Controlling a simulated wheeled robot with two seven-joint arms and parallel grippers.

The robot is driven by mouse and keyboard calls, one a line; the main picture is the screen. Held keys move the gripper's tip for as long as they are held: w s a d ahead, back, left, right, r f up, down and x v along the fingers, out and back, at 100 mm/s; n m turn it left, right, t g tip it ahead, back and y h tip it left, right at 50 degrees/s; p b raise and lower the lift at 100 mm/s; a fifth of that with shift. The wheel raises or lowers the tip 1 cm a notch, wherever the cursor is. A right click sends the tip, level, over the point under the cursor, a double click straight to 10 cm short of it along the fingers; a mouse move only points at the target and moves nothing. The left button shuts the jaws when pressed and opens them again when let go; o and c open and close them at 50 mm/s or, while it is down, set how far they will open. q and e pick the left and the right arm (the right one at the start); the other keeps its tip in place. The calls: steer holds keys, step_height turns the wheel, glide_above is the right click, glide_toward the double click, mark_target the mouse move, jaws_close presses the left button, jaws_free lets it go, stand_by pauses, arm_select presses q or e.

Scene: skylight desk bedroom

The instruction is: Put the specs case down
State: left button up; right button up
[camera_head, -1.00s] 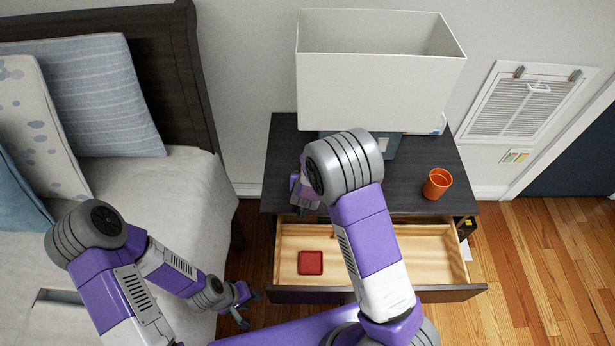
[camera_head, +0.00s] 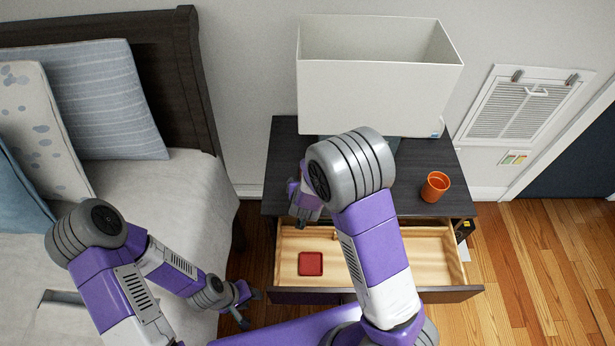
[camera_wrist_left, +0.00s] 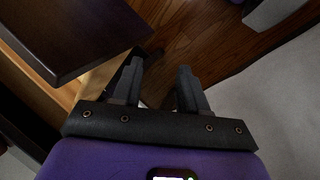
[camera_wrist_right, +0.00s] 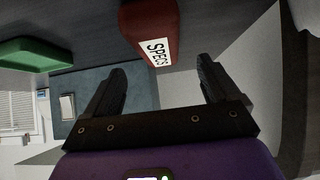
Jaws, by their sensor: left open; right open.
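The specs case (camera_wrist_right: 150,35) is a red block with a white "SPECS" label. In the right wrist view it rests against the dark nightstand top, just beyond the fingertips. My right gripper (camera_wrist_right: 162,75) is open and empty, with a visible gap between its fingers and the case. In the head view my right arm hides the case, and the right gripper (camera_head: 304,210) shows only partly at the nightstand's front left. My left gripper (camera_head: 243,304) is open and empty, low between the bed and the drawer; it also shows in the left wrist view (camera_wrist_left: 160,72).
The nightstand (camera_head: 425,158) carries a white lampshade (camera_head: 378,95) and an orange cup (camera_head: 435,187). A green object (camera_wrist_right: 35,54) shows near the case. The open drawer (camera_head: 425,255) holds a small red square item (camera_head: 311,264). The bed (camera_head: 190,200) stands at left.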

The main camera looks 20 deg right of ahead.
steer(key=p+v, duration=0.1)
steer(key=v, duration=0.5)
steer(key=shift+p, duration=0.35)
steer(key=shift+s+r, duration=0.1)
